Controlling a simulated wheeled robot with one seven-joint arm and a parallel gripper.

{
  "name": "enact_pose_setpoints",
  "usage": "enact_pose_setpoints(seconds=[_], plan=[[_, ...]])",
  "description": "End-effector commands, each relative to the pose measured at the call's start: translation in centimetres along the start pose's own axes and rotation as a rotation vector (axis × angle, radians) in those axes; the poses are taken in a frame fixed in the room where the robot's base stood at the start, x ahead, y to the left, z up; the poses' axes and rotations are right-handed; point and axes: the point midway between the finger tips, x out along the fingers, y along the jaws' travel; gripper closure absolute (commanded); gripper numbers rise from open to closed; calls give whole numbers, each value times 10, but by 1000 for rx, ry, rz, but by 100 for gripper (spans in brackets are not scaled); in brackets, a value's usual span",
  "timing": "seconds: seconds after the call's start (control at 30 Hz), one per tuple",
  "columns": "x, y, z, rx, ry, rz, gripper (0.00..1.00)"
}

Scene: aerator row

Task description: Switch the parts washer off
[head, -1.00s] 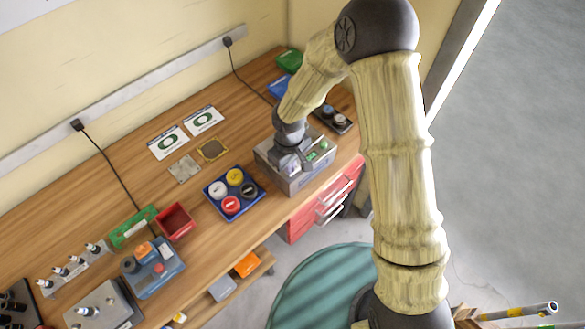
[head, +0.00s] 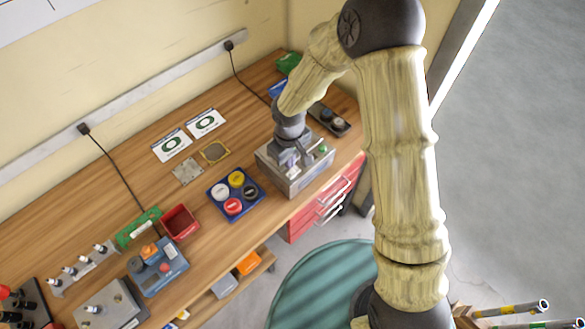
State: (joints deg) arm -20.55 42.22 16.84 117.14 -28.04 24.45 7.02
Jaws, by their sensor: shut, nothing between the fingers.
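A grey metal box (head: 306,180), which looks like the parts washer, stands near the front edge of the bench at the right. A small green spot (head: 322,149), perhaps a button or lamp, shows on the right of its top. My gripper (head: 291,163) is shut and empty, pointing down at the left part of the box's top. The gripper and wrist hide part of the top, including any switch under them. I cannot tell whether the fingertips touch it.
A blue tray with coloured round caps (head: 235,193) is left of the box. A dark two-knob unit (head: 332,119) stands behind it at right. A red bin (head: 180,222) and a blue unit with a red button (head: 157,268) are farther left.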

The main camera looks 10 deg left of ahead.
Motion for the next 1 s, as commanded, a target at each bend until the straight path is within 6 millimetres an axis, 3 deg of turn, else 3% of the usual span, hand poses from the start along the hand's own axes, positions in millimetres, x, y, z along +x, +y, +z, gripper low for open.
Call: enact_pose_setpoints(seconds=[0.3, 1.0], plan=[[-22, 0, 0, 0, 0, 0, 100], [-25, 6, 5, 21, 3, 6, 100]])
